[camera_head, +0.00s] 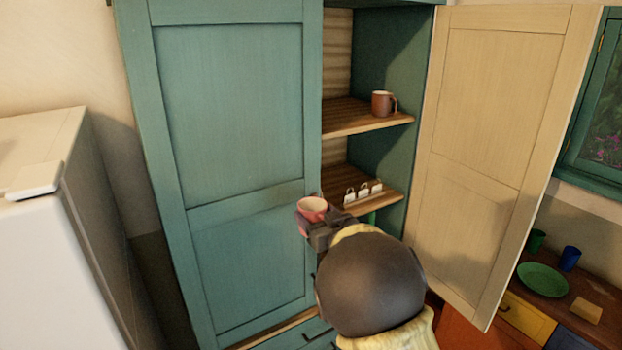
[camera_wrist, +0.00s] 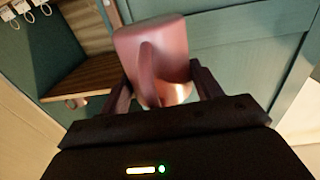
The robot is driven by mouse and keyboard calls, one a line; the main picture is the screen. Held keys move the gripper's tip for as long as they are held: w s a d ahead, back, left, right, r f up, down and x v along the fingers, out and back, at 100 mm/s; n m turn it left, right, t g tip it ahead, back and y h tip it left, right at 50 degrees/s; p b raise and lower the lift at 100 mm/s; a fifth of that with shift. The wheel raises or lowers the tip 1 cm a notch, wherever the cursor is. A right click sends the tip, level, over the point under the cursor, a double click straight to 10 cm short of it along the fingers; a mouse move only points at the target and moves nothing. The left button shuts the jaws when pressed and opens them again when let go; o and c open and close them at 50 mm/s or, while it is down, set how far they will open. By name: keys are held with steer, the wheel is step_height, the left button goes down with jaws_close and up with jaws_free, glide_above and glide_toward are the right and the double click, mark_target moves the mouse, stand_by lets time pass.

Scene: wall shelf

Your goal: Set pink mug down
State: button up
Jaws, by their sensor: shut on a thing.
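The pink mug (camera_head: 312,206) is held in front of the teal cabinet, near the edge of the open shelf side. My gripper (camera_head: 318,230) is shut on it. In the wrist view the pink mug (camera_wrist: 155,55) sits between the two fingers of my gripper (camera_wrist: 165,90), with its handle facing the wrist camera. The lower shelf (camera_head: 385,205) is just right of and behind the mug in the head view. Part of the mug's lower side is hidden by my gripper in the head view.
A brown mug (camera_head: 382,104) stands on the upper shelf (camera_head: 350,121). Several small white tags with hooks (camera_head: 362,192) line the lower shelf. The left teal door (camera_head: 235,110) is shut; the right cream door (camera_head: 485,140) is swung open. A counter with a green plate (camera_head: 543,279) is at right.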

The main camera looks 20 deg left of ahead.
steer(key=w+d+f+m+t+h+b, duration=0.1)
steer(key=d+f+m+h, duration=0.1)
steer(key=d+f, duration=0.5)
steer(key=d+f+m+t+h+b, duration=0.1)
steer(key=d+f+t+h, duration=0.1)
steer(key=f, duration=1)
steer(key=w+d+f+m+t+h+b, duration=0.1)
steer(key=d+f+m+h, duration=0.1)
steer(key=d+f, duration=0.5)
steer(key=s+d+f+m+h+b, duration=0.1)
steer(key=s+d+f+m+h, duration=0.1)
steer(key=s+d+f, duration=0.3)
steer(key=s+d+f+m+t+h+b, duration=0.1)
steer(key=s+d+f+h, duration=0.3)
steer(key=d+f, duration=0.6)
steer(key=s+d+m+b, duration=0.1)
steer(key=s+d, duration=0.1)
steer(key=d, duration=0.2)
steer(key=shift+d+f+h, duration=0.25)
steer(key=shift+d+h, duration=0.05)
steer(key=shift+h, duration=0.1)
